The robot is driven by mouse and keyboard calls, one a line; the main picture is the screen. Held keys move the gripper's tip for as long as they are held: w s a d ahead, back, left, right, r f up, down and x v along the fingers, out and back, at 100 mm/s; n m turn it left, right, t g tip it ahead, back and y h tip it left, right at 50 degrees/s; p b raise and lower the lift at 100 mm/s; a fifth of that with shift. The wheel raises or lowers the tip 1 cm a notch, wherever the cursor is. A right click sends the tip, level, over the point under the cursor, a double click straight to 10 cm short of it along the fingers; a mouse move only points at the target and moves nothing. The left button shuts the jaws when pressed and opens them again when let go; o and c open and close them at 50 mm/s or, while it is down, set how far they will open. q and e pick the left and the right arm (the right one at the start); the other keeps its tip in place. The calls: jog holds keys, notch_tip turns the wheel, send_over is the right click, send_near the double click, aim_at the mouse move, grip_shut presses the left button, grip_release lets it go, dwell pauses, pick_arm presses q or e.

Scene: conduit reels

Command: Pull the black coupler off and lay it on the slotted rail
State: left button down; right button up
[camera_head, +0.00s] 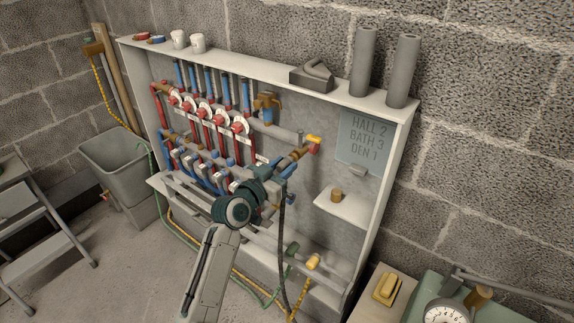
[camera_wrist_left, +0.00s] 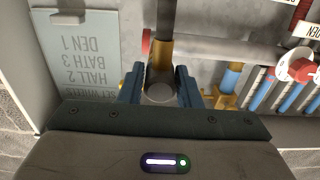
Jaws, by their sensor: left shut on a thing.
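My left gripper (camera_head: 281,174) is at the brass valve fitting (camera_head: 296,156) on the right side of the manifold. Its blue fingers are shut on a short dark grey cylinder (camera_wrist_left: 160,92), seen end-on in the left wrist view and taken to be the black coupler. It lines up with the brass fitting (camera_wrist_left: 161,50); I cannot tell whether they are still joined. In the head view the gripper mostly hides the coupler. A black hose (camera_head: 282,240) hangs below the gripper. I cannot pick out the slotted rail with certainty. My right gripper is not in view.
A white open cabinet (camera_head: 262,68) holds red and blue valves and pipes. A small shelf (camera_head: 342,208) carries a brass piece. A label plate (camera_head: 364,138) is on the back panel. A green gauge device (camera_head: 445,310) stands at lower right, a grey bin (camera_head: 115,170) at left.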

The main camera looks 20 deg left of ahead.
aim_at(279, 170)
pick_arm(q)
jog(key=shift+p+v, duration=0.35)
jog(key=shift+v, duration=2.25)
